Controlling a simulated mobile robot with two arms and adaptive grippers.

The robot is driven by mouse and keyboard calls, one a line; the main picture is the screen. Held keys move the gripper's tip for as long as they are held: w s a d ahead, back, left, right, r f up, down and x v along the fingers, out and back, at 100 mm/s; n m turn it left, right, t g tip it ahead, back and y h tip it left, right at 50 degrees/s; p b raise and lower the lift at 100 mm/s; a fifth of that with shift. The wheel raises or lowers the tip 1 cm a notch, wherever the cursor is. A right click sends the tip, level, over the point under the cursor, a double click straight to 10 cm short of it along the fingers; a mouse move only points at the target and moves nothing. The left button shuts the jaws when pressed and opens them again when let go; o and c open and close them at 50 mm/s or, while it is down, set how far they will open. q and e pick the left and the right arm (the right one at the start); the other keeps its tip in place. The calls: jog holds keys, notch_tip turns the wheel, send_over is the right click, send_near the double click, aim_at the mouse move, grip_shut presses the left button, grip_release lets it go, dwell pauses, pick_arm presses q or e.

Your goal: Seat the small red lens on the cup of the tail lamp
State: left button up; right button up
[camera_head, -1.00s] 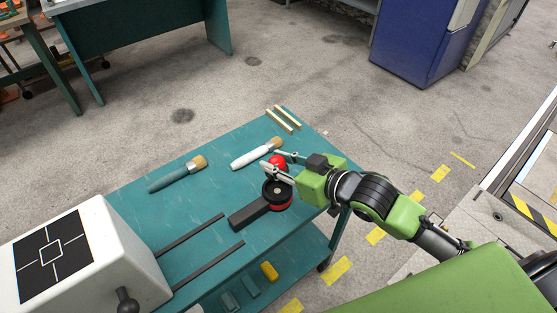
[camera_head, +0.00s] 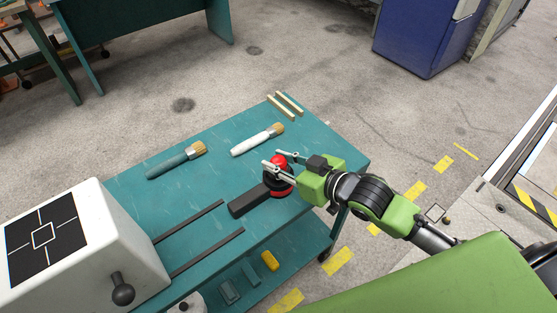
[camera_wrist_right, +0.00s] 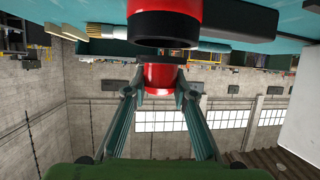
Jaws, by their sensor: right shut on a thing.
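The small red lens (camera_head: 279,161) is held between the fingertips of my right gripper (camera_head: 278,160), which is shut on it. In the head view it overlaps the far part of the round black cup of the tail lamp (camera_head: 281,194). The lamp lies on the teal table with its dark handle block (camera_head: 249,201) toward the lower left. In the right wrist view the lens (camera_wrist_right: 160,78) shows between the fingers, close to the lamp's dark cup (camera_wrist_right: 164,28). I cannot tell whether they touch. My left gripper is not in view.
Two brushes (camera_head: 180,160) (camera_head: 257,140) and two pale sticks (camera_head: 286,104) lie farther back on the teal table (camera_head: 150,199). Two dark strips (camera_head: 207,252) lie nearer. A white box (camera_head: 96,254) stands at the left. A lower shelf holds a yellow block (camera_head: 270,261).

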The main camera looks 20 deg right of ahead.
jog(key=shift+f, duration=0.25)
jog(key=shift+f+b, duration=0.8)
jog(key=shift+f, duration=0.45)
jog(key=shift+c, duration=0.2)
jog(key=o, duration=1.2)
jog(key=shift+s, duration=0.1)
jog(key=v, duration=1.2)
jog(key=shift+r, duration=0.1)
